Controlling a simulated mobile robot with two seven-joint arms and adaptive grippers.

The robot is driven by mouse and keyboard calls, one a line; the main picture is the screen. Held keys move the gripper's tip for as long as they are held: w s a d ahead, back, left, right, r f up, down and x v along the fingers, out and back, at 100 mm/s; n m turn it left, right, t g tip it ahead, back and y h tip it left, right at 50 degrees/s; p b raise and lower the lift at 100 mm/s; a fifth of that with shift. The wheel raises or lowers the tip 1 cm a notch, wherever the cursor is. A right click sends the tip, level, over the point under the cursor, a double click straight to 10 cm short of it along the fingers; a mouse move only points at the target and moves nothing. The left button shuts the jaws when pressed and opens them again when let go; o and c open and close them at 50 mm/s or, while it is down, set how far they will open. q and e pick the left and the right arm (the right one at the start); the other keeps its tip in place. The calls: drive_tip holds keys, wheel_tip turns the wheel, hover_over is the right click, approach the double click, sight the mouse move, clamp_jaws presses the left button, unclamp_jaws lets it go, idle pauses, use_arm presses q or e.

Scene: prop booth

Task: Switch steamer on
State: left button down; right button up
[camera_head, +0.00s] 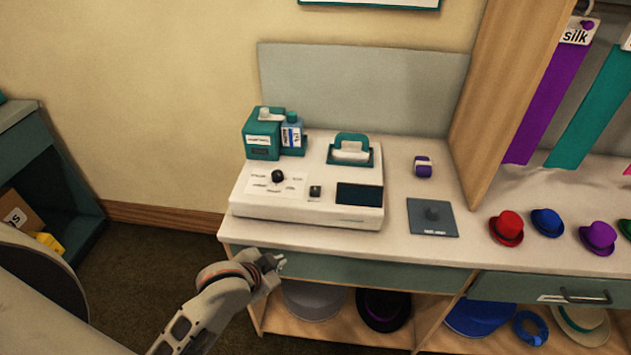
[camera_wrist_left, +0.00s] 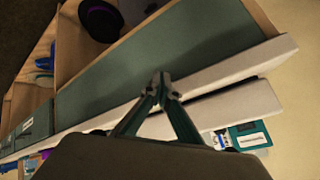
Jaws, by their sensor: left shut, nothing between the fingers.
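The steamer (camera_head: 310,217) is a white box unit on the counter in the head view, with a black knob (camera_head: 278,176) on a labelled dial, a small black switch (camera_head: 315,192) to the right of the knob, and a dark panel (camera_head: 359,195) at its front right. My left gripper (camera_head: 280,262) is shut and empty, below and in front of the counter's front edge, apart from the steamer. In the left wrist view its fingertips (camera_wrist_left: 162,86) meet in front of the green-grey counter front. My right gripper is in neither view.
A teal box (camera_head: 263,152) with a bottle (camera_head: 291,132) stands at the back left of the steamer. A purple-and-white roll (camera_head: 423,167) and a dark square plate (camera_head: 432,218) lie to its right. Small hats (camera_head: 506,228) stand further right. Larger hats (camera_head: 383,308) sit on the shelf below.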

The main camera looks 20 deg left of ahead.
use_arm(q)
drive_tip(key=w+r+m, duration=0.1)
drive_tip(key=w+r, duration=0.3)
drive_tip(key=r, duration=0.1)
drive_tip(key=w+r+p, duration=0.1)
drive_tip(key=w+r, duration=0.2)
drive_tip(key=r, duration=0.2)
drive_tip(key=w+r+m+p, duration=0.1)
drive_tip(key=w+r, duration=0.3)
drive_tip(key=r, duration=0.1)
drive_tip(key=shift+w+d+r+m, duration=0.3)
drive_tip(key=shift+w+d, duration=0.05)
drive_tip(key=w+d+r+m+h, duration=0.1)
drive_tip(key=w+d+r, duration=0.1)
drive_tip(key=w+r, duration=0.3)
wheel_tip(320, 180, up, 3)
drive_tip(key=shift+d+r+m+h, duration=0.1)
drive_tip(key=shift+d+m+h, duration=0.15)
drive_tip(key=shift+m+h, duration=0.15)
hover_over(314, 191)
wheel_tip(314, 191, down, 7)
drive_tip(key=shift+f, duration=0.2)
drive_tip(key=shift+f+b, duration=0.3)
drive_tip(key=shift+f, duration=0.5)
